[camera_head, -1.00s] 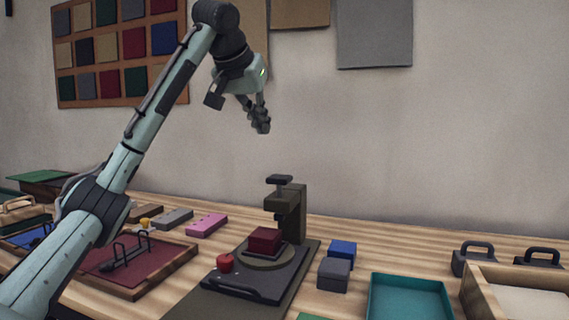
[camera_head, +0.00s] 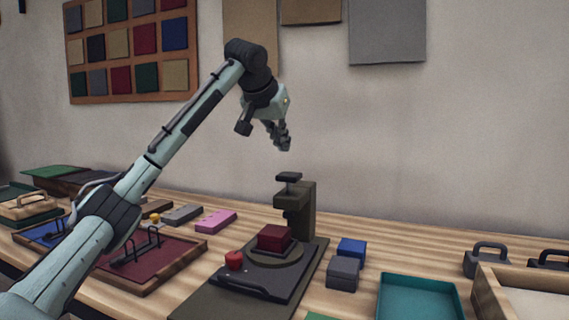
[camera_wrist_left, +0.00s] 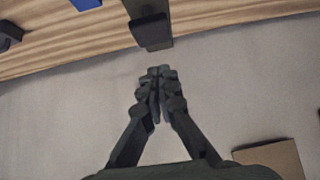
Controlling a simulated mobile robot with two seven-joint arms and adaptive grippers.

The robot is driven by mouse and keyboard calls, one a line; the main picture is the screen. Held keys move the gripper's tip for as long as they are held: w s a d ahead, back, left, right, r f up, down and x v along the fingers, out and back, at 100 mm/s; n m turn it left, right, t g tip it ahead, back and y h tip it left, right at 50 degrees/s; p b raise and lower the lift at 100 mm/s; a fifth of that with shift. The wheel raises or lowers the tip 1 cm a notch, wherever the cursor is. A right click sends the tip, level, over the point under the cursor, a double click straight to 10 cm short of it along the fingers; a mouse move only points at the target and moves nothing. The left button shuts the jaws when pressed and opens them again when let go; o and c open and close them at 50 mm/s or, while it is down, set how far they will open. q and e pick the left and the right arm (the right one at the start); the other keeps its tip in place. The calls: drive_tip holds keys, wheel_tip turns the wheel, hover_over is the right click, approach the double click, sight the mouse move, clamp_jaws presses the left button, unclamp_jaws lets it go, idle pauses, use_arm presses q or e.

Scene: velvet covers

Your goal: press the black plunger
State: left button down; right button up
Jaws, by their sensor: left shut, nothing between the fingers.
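The black plunger (camera_head: 288,177) is the flat dark cap on top of the olive press (camera_head: 307,205), which stands upright on a dark base. A dark red block (camera_head: 274,238) sits on the round plate under the press head. My left gripper (camera_head: 286,148) is shut and empty, above the plunger and apart from it. In the left wrist view the closed fingertips (camera_wrist_left: 158,72) point towards the plunger cap (camera_wrist_left: 151,32), with a gap between them. My right gripper is not in view.
A red knob (camera_head: 234,260) and a dark handle (camera_head: 251,286) are on the press base. Blue and grey blocks (camera_head: 342,272) stand right of it, near a teal tray (camera_head: 420,287). A maroon tray (camera_head: 150,277) lies at left. The wall is behind.

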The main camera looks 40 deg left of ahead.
sight(288, 173)
use_arm(q)
drive_tip(key=f, duration=0.1)
drive_tip(key=w+f, duration=0.1)
drive_tip(key=f, duration=0.2)
drive_tip(key=shift+w+a+f, duration=0.1)
drive_tip(key=shift+w+a, duration=0.1)
drive_tip(key=shift+w, duration=0.1)
drive_tip(key=shift+f, duration=0.7)
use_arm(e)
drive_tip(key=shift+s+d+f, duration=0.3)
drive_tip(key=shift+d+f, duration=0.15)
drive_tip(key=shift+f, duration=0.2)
